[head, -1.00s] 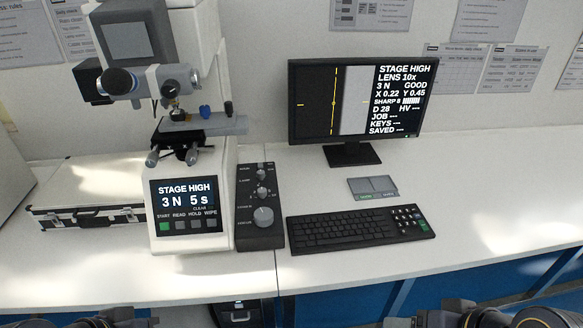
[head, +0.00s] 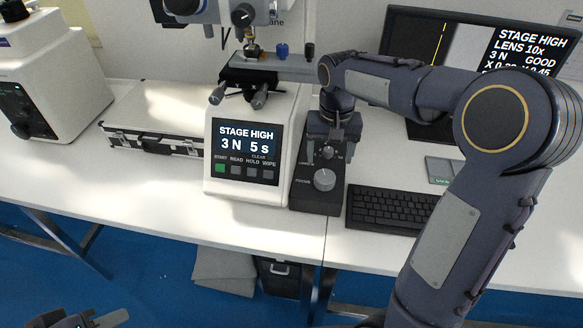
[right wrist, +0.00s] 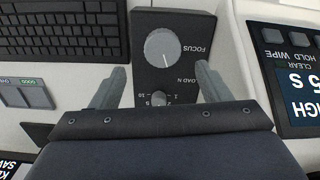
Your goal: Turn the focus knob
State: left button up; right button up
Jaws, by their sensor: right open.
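The focus knob is the large pale round dial (head: 324,179) at the near end of a dark control box (head: 316,203). In the right wrist view the knob (right wrist: 162,47), marked FOCUS, lies ahead of the fingers. My right gripper (right wrist: 160,82) is open and empty above the box, its two fingers apart on either side of a smaller load knob (right wrist: 159,98). In the head view the right gripper (head: 325,140) is partly hidden by its own wrist. Part of my left gripper (head: 95,319) shows at the bottom left edge; its jaws are unclear.
The hardness tester (head: 243,190) stands left of the box, its screen reading STAGE HIGH. A keyboard (head: 392,208) lies close on the right, and a monitor (head: 400,30) stands behind my right arm. A silver case (head: 150,140) and another machine are further left.

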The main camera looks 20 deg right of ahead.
aim_at(325, 175)
jog(key=f, duration=0.8)
jog(key=shift+w+a, duration=0.1)
jog(key=shift+w, duration=0.15)
jog(key=c, duration=1)
jog(key=n, duration=0.4)
jog(key=shift+n, duration=0.4)
jog(key=o, duration=1)
jog(key=shift+r, duration=0.15)
notch_tip(325, 175, up, 8)
jog(key=shift+a+f+p, duration=0.1)
jog(key=shift+f+p, duration=0.15)
jog(key=shift+p, duration=0.05)
